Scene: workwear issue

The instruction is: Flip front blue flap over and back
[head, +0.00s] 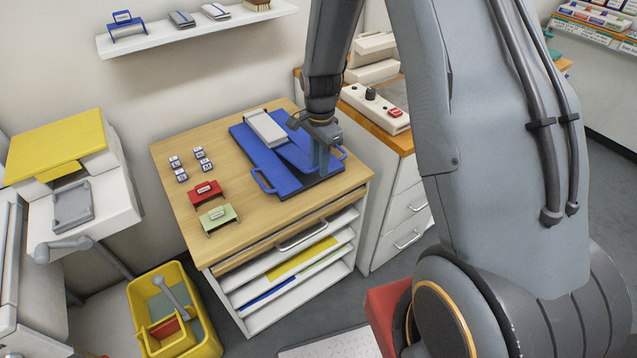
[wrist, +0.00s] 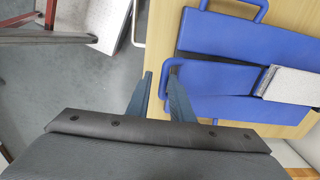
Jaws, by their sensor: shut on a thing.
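A blue board (head: 285,185) with handles lies on the wooden cabinet top. Its blue flap (head: 298,152) is at the right half of the board and looks slightly raised at its right edge. The flap also shows in the wrist view (wrist: 215,78). My gripper (head: 322,158) is over the right part of the board. In the wrist view, its fingertips (wrist: 161,74) are close together at the flap's left edge, shut on the flap. The exact contact is partly hidden by the fingers. A pale grey block (head: 266,129) lies on the board's far part.
Small labelled blocks (head: 203,161), a red holder (head: 206,193) and a green holder (head: 217,218) stand left of the board on the wooden top (head: 168,150). A control box (head: 376,107) stands on the cabinet to the right. A yellow bin (head: 140,300) is on the floor.

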